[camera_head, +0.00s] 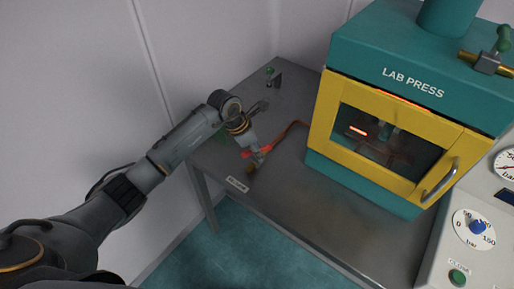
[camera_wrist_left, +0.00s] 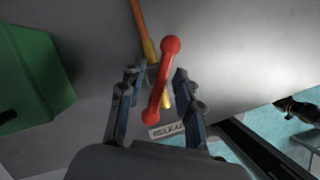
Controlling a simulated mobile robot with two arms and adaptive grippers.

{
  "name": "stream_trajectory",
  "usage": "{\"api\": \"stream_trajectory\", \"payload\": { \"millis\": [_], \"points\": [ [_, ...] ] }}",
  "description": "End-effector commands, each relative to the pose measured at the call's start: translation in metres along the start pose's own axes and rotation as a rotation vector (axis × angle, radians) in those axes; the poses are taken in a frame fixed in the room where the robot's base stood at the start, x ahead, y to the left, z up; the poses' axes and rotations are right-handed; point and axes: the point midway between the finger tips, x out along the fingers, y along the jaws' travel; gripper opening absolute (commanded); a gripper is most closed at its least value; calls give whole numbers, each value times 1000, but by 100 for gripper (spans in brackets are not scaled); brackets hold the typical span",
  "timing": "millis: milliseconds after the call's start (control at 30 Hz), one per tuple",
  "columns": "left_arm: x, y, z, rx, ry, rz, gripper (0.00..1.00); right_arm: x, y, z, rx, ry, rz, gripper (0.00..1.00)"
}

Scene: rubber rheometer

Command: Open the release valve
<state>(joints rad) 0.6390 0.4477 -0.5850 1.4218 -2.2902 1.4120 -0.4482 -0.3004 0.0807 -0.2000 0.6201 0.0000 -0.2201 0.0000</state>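The release valve has a red bar handle (camera_wrist_left: 161,80) with rounded ends, lying at a slant over a brass body. In the head view the red handle (camera_head: 247,154) shows near the table's front left edge, partly hidden by my left gripper (camera_head: 257,147). In the left wrist view my left gripper (camera_wrist_left: 156,88) is open, with one finger on each side of the handle. A gap shows between the fingers and the handle; whether either touches it I cannot tell. A label (camera_wrist_left: 167,130), partly covered, reads "RELEA". My right gripper is not in view.
An orange hose (camera_head: 290,130) runs from the valve towards the teal and yellow lab press (camera_head: 385,125), whose door is shut. A green block (camera_wrist_left: 40,75) stands left in the wrist view. A gauge panel (camera_head: 470,235) is at the right. The table front (camera_head: 330,220) is clear.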

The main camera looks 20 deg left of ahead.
Motion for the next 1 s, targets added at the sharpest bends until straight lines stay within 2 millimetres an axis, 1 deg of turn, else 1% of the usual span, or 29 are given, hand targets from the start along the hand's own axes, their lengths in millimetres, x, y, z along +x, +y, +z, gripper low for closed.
{"api": "stream_trajectory", "payload": {
  "millis": [200, 233, 300, 367, 400, 767, 1000],
  "points": [
    [0, 0, 0, 0, 0, 0, 34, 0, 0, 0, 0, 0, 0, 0],
    [0, 0, 0, 0, 0, -1, 30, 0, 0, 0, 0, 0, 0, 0],
    [0, 0, 0, 0, 0, -1, 16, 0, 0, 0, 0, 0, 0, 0],
    [0, 0, 0, 0, 0, -1, 3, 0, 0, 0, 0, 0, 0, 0],
    [0, 0, 0, 0, 0, -1, 0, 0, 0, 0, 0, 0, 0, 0],
    [0, 0, 0, -27, 0, 11, 0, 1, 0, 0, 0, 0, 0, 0],
    [1, 0, -1, -143, 0, 60, 0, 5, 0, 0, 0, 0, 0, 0]
  ]
}}
